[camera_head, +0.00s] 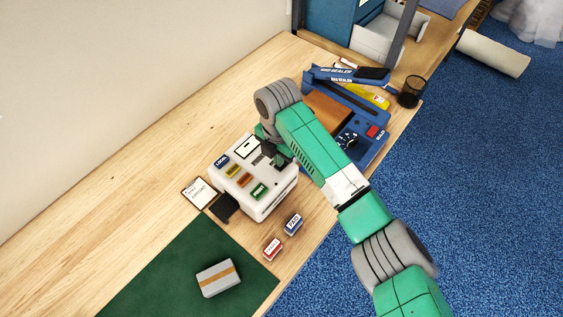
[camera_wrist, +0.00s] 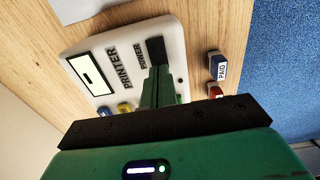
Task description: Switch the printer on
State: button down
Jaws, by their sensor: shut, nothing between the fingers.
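The white printer (camera_head: 279,199) stands on the wooden table, with a row of coloured labelled buttons on its top. In the wrist view the printer (camera_wrist: 112,62) shows its name, a black-framed pale display (camera_wrist: 90,73) and a black switch (camera_wrist: 156,48) beside the word POWER. My gripper (camera_head: 272,155) is over the far right part of the printer. Its green fingers (camera_wrist: 159,76) are shut with nothing between them, and their tips are right by the switch. I cannot tell whether they touch it. The fingers hide part of the printer's top.
A blue sealer (camera_head: 371,150) stands just right of my gripper, with a black cup (camera_head: 411,91) beyond it. Red (camera_head: 272,248) and blue (camera_head: 293,223) stamps lie in front. A grey carton (camera_head: 217,283) is on the green mat (camera_head: 165,277). The table's left side is clear.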

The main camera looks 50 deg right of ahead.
jog(key=shift+f+b, duration=0.5)
jog(key=shift+f, duration=0.45)
dwell(0.4)
notch_tip(320, 180, up, 7)
jog(key=p, duration=0.6)
jog(key=shift+r, duration=0.1)
dwell(0.4)
